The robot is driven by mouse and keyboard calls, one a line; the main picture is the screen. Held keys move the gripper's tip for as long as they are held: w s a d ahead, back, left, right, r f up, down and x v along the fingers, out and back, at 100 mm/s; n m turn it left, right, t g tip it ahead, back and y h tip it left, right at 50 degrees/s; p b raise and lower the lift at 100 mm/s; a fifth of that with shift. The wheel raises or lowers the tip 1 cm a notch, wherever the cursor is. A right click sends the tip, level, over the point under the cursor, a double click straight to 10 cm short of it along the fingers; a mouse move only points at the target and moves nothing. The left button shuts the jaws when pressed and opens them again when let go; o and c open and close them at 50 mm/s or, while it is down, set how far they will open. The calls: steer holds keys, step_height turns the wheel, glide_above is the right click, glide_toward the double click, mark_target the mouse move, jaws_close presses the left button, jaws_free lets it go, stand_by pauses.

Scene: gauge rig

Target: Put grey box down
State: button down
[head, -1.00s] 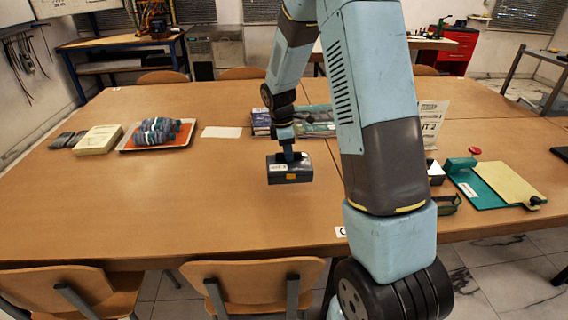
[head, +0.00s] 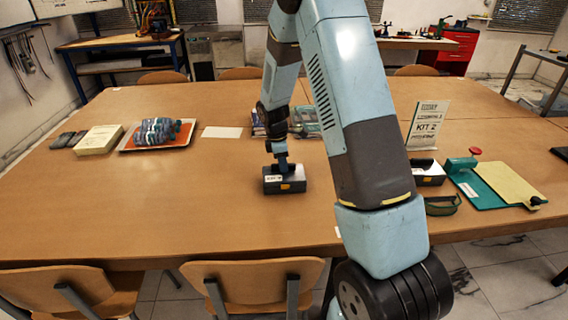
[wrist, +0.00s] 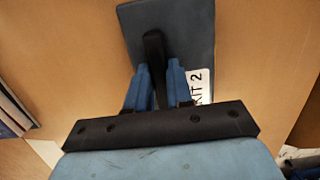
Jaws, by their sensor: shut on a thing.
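The grey box (head: 285,181) is a dark grey case with a white label and a small orange patch on its front. It is at the middle of the wooden table (head: 200,215), upright and very low over it or touching it; I cannot tell which. My gripper (head: 281,163) is above the box, shut on its handle. In the wrist view the box (wrist: 185,25) lies beyond my gripper (wrist: 158,75), whose blue fingers are on either side of the black handle. A "KIT 2" label shows at its side.
A second grey box (head: 428,176) stands to the right of my arm, by a "KIT 2" sign (head: 427,125) and a green board (head: 490,185). Books (head: 305,122) lie behind my gripper. An orange tray (head: 158,135) is at left. The table's left front is clear.

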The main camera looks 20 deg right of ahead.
steer(key=c, duration=1)
jaws_free()
steer(key=s+r+m+t, duration=0.1)
steer(key=s+r+m, duration=0.15)
steer(key=r, duration=0.85)
steer(key=s+r+m, duration=0.1)
steer(key=s+r, duration=0.3)
steer(key=r, duration=0.7)
steer(key=s+r+m+t, duration=0.1)
steer(key=s+r+m, duration=0.3)
steer(key=s, duration=0.5)
steer(key=s+r+m+t+y, duration=0.1)
steer(key=s+r+m+t, duration=0.1)
steer(key=s, duration=0.7)
steer(key=s+r+m+t, duration=0.2)
steer(key=s+r+m, duration=0.3)
steer(key=s, duration=0.4)
steer(key=shift+d+r+m+y, duration=0.2)
steer(key=shift+r+m+y, duration=0.15)
steer(key=shift+m, duration=0.3)
